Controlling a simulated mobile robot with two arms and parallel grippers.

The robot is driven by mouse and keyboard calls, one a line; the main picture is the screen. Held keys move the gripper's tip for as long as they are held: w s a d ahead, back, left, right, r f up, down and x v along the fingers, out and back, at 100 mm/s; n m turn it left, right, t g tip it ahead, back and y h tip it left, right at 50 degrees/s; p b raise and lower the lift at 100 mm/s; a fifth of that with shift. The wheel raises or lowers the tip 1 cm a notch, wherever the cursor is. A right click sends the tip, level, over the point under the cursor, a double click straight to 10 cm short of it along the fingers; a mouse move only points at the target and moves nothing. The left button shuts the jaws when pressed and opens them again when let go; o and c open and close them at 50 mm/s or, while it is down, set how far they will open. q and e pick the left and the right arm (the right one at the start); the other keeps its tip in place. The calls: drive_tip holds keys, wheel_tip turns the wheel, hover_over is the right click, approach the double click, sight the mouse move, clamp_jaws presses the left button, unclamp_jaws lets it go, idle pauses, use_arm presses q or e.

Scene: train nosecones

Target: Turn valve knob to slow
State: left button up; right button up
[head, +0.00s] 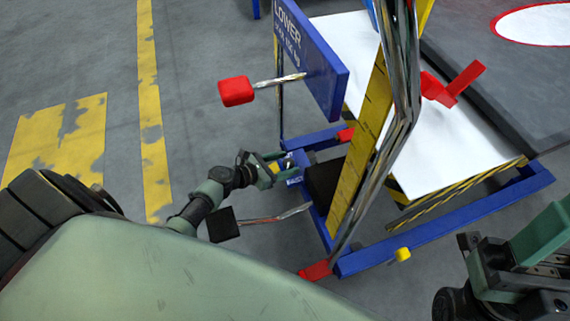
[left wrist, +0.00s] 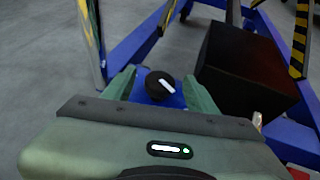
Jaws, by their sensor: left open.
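The valve knob (left wrist: 160,85) is round and black with a white pointer mark that slants toward the lower right in the left wrist view. It sits on a blue mount with white lettering, seen in the head view (head: 293,180); the lettering is too small to read. My left gripper (head: 277,168) is open at this mount. In the left wrist view its two green fingers (left wrist: 161,92) stand on either side of the knob, with gaps visible; I cannot tell contact. My right gripper (head: 490,262) is at the lower right, partly cut off, its jaws unclear.
A blue sign reading LOWER (head: 318,62) and a red-ended lever (head: 237,91) stand above my left gripper. A black-ended pedal bar (head: 223,225) lies below it. A black box (head: 325,183) and blue frame legs (head: 440,228) are to the right. Floor at left is clear.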

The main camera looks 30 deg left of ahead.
use_arm(q)
clamp_jaws()
